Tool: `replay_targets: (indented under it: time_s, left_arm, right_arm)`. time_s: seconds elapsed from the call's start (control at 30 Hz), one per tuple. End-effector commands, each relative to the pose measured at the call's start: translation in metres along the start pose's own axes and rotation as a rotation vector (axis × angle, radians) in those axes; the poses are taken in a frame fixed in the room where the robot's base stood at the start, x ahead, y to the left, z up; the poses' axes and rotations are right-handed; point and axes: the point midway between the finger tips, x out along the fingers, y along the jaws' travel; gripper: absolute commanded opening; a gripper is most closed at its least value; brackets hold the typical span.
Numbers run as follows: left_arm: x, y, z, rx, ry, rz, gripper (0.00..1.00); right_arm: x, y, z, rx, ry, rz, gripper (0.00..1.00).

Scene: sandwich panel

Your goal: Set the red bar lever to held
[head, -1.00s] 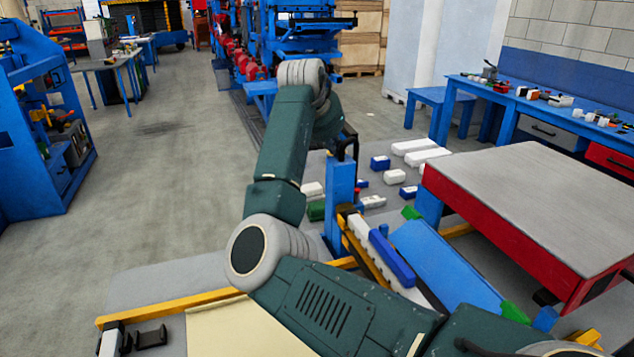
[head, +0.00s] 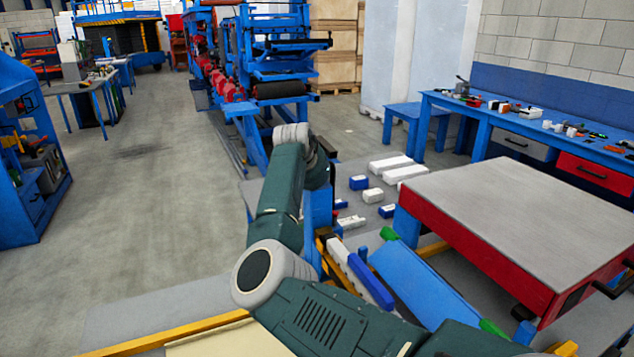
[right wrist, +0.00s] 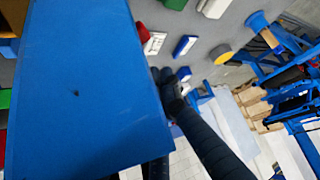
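I cannot pick out the red bar lever for certain. A small red piece (right wrist: 143,33) shows beside a white block in the right wrist view, but its kind is unclear. A large flat blue panel (right wrist: 80,90) fills the left of that view. Dark parts, seemingly of my right gripper (right wrist: 168,88), show at the panel's right edge, partly hidden by it; their opening is unclear. In the head view my right arm reaches forward to a blue post (head: 318,212), and its wrist hides the gripper. My left gripper is out of view.
A red table with a grey top (head: 530,200) stands at the right. A sloping blue board (head: 415,290) lies between it and my arm. White and blue blocks (head: 390,163) lie beyond the post. The floor at the left (head: 150,220) is open.

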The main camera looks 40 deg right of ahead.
Motion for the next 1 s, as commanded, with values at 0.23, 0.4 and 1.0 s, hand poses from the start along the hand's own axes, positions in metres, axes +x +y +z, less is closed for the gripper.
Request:
replay_targets:
  time_s: [0.23, 0.4, 1.0]
  left_arm:
    - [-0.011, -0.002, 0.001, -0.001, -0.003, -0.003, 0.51]
    - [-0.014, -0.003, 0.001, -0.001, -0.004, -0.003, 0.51]
    - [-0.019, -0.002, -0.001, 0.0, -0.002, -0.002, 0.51]
  right_arm:
    - [-0.011, -0.001, 0.019, 0.0, 0.0, -0.001, 0.0]
    - [-0.018, -0.001, 0.029, 0.001, 0.0, -0.001, 0.0]
    - [-0.018, 0.001, 0.028, -0.014, 0.0, -0.01, 0.0]
